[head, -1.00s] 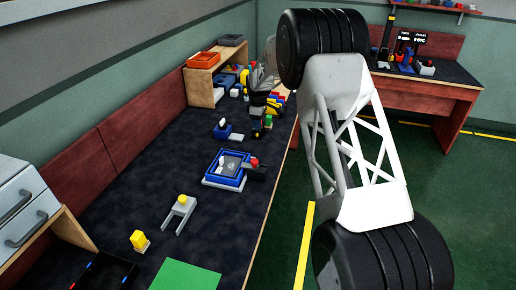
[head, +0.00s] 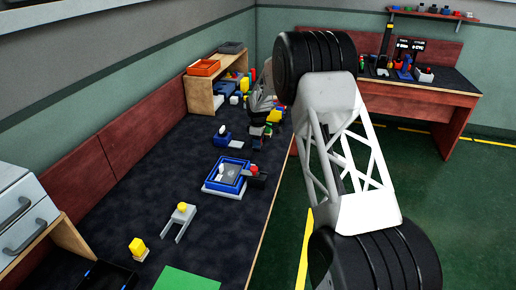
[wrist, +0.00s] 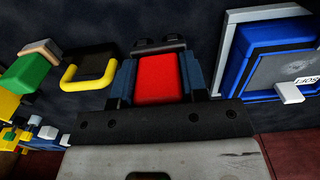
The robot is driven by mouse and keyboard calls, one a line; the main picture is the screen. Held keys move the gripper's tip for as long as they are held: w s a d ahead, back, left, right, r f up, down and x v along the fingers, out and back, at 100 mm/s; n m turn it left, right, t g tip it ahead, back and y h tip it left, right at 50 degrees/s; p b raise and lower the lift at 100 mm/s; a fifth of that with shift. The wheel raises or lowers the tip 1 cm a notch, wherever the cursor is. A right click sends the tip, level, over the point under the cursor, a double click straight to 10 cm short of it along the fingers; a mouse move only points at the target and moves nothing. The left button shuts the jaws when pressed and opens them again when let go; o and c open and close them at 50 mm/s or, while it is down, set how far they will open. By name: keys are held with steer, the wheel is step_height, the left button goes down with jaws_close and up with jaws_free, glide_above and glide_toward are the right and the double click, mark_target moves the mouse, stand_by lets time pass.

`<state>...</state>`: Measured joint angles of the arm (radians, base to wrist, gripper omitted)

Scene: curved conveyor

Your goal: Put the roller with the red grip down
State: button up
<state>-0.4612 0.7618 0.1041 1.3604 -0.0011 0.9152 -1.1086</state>
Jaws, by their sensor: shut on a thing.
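My gripper (wrist: 158,85) is shut on the red grip (wrist: 157,78) of the roller, which sits between its two blue fingers in the wrist view. Dark parts show just beyond the grip, but I cannot tell whether they belong to the roller. In the head view my gripper (head: 262,138) is dark and small, low over the far part of the bench by its right edge. The held roller cannot be made out there. I cannot tell whether it touches the bench.
A blue-framed tray (head: 208,187) lies nearer on the dark bench (head: 150,180); its blue rim also shows in the wrist view (wrist: 242,75). A red-topped black piece (head: 256,178) stands beside it. A black piece with a yellow handle (wrist: 75,88) and a green block (wrist: 25,75) are left in the wrist view.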

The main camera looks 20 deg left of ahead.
steer(key=shift+f, duration=1.8)
steer(key=shift+f, duration=0.1)
steer(key=o, duration=0.9)
step_height(320, 180, up, 12)
steer(key=shift+r, duration=0.1)
